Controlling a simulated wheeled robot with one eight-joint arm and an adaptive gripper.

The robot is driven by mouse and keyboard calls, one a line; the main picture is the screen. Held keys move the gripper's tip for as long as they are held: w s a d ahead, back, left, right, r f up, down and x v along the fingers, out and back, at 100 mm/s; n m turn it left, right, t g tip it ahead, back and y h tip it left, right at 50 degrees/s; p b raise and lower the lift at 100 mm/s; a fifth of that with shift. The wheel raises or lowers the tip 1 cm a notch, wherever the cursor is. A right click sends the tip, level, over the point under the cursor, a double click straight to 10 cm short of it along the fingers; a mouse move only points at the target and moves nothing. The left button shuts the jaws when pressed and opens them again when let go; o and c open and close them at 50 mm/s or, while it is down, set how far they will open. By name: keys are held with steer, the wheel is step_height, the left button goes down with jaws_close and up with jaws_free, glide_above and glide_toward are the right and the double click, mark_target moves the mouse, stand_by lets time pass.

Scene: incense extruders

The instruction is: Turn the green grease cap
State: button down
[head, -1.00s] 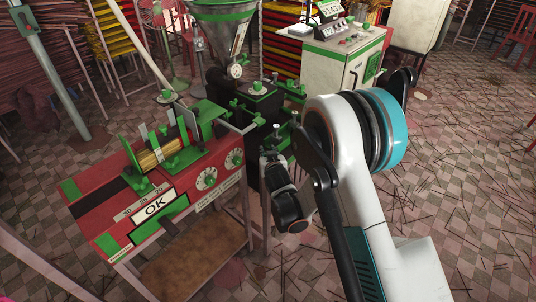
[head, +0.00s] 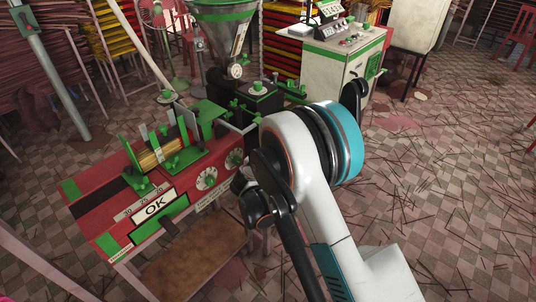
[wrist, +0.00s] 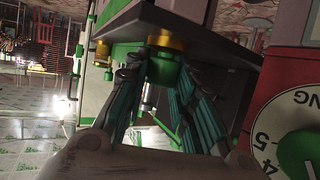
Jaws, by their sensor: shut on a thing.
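The green grease cap (wrist: 163,72) sits under a brass-coloured collar (wrist: 166,42) at the upper middle of the wrist view, against a dark plate edge. My gripper (wrist: 165,62) has its teal fingers closed around the cap, one on the left and the others on the right. The cap's lower part is partly hidden between the fingers. In the head view my own arm covers the gripper and the cap.
A second brass and green fitting (wrist: 103,48) shows left of the cap. A numbered white dial with a green knob (wrist: 295,150) is close at the right. In the head view the red machine (head: 110,190) stands left of my arm, and the tiled floor (head: 440,200) is open at the right.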

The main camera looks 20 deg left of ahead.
stand_by(0.5)
steer(key=c, duration=1.6)
jaws_free()
steer(key=shift+f, duration=0.1)
steer(key=v, duration=1.2)
steer(key=shift+a, duration=0.15)
